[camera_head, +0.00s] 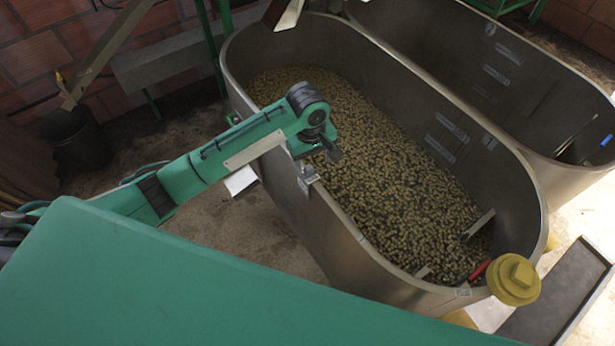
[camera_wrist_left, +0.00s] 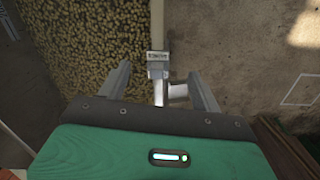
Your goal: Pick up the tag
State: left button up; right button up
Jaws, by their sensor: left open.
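No piece can be surely told as the tag. A small grey metal piece (camera_wrist_left: 158,68) with a darker marked top sits at the tank rim in the left wrist view. It may be the tag or its holder. In the head view a small metal bracket (camera_head: 307,176) sits on the tank's left rim. My left gripper (camera_head: 328,150) is over this rim, just above the bracket in the picture. In the left wrist view my left gripper (camera_wrist_left: 159,75) is open, its fingers apart on either side of the metal piece. My right gripper is not in view.
The long metal tank (camera_head: 335,232) holds many small yellow-brown beans (camera_head: 390,190). A second tank (camera_head: 440,35) stands behind it. A yellow cap (camera_head: 514,280) is at the tank's near right end. A black bucket (camera_head: 75,137) stands at left. A white sheet (camera_head: 240,181) shows beside the tank.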

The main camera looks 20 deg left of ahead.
aim_at(309, 173)
pick_arm(q)
jog(key=w+a+n, duration=0.1)
jog(key=w+a+r+n, duration=0.1)
jog(key=w, duration=0.1)
jog(key=shift+a+r+y, duration=0.1)
jog(key=shift+r+y, duration=0.05)
jog(key=shift+y, duration=0.25)
notch_tip(309, 173, down, 8)
jog(key=shift+r+p, duration=0.15)
jog(key=shift+p, duration=0.2)
jog(key=shift+f+p, duration=0.5)
jog(key=shift+f, duration=2.2)
jog(key=c, duration=1.1)
